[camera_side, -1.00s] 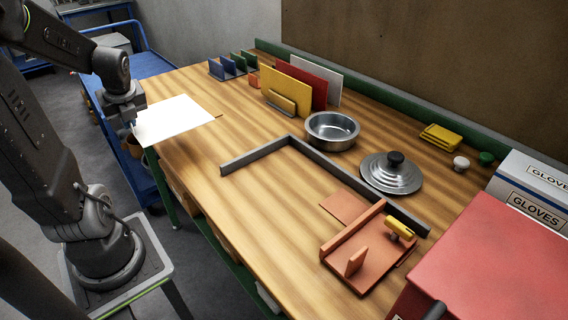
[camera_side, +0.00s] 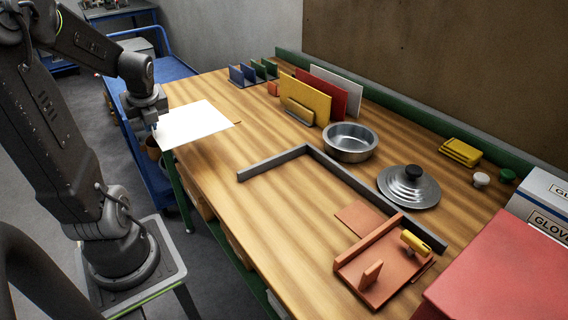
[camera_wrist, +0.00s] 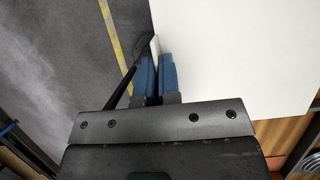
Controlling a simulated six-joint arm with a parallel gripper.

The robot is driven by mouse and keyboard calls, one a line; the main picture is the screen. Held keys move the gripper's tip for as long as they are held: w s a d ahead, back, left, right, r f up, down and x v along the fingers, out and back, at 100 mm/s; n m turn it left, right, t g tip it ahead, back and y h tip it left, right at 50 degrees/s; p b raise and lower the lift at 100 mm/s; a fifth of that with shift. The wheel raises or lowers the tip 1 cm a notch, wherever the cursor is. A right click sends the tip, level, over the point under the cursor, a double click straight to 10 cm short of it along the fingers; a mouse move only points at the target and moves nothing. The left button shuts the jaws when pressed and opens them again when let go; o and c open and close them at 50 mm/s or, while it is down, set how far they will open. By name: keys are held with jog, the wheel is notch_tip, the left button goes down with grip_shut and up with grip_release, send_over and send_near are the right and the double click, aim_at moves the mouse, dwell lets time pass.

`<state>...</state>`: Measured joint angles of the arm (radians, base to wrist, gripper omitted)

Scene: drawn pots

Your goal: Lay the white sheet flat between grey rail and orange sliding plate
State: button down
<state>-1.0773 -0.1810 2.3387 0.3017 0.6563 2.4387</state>
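The white sheet (camera_side: 197,122) is level at the near-left end of the table, partly past its edge; I cannot tell if it touches the wood. It fills the upper right of the wrist view (camera_wrist: 235,55). My gripper (camera_side: 150,124) is at its left edge. In the wrist view the blue fingertips (camera_wrist: 156,76) are close together on a pale edge piece of the sheet. The grey rail (camera_side: 272,162) forms an L on the table. The orange sliding plate (camera_side: 365,263), with an upright tab and yellow handle, lies at the rail's right end.
A steel pot (camera_side: 350,143) and its lid (camera_side: 409,187) stand behind the rail. Upright yellow (camera_side: 303,100), red and white panels stand at the back. A red box (camera_side: 485,270) fills the right front. Bare wood lies inside the rail's L.

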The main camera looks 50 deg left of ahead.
aim_at(187, 133)
jog(key=w+d, duration=0.2)
jog(key=w+d+f, duration=0.1)
jog(key=w+d, duration=0.3)
jog(key=w, duration=0.1)
jog(key=shift+w+d+f, duration=0.1)
jog(key=shift+d+f, duration=0.15)
jog(key=w+d+f, duration=0.1)
jog(key=w+d, duration=0.1)
jog(key=d, duration=0.6)
jog(key=w+d+f, duration=0.1)
jog(key=d, duration=0.7)
jog(key=w+d+f, duration=0.1)
jog(key=w+d, duration=0.1)
jog(key=d, duration=0.6)
jog(key=shift+w+f, duration=0.25)
jog(key=shift+w, duration=0.1)
jog(key=shift+f, duration=2.4)
jog(key=shift+f, duration=0.5)
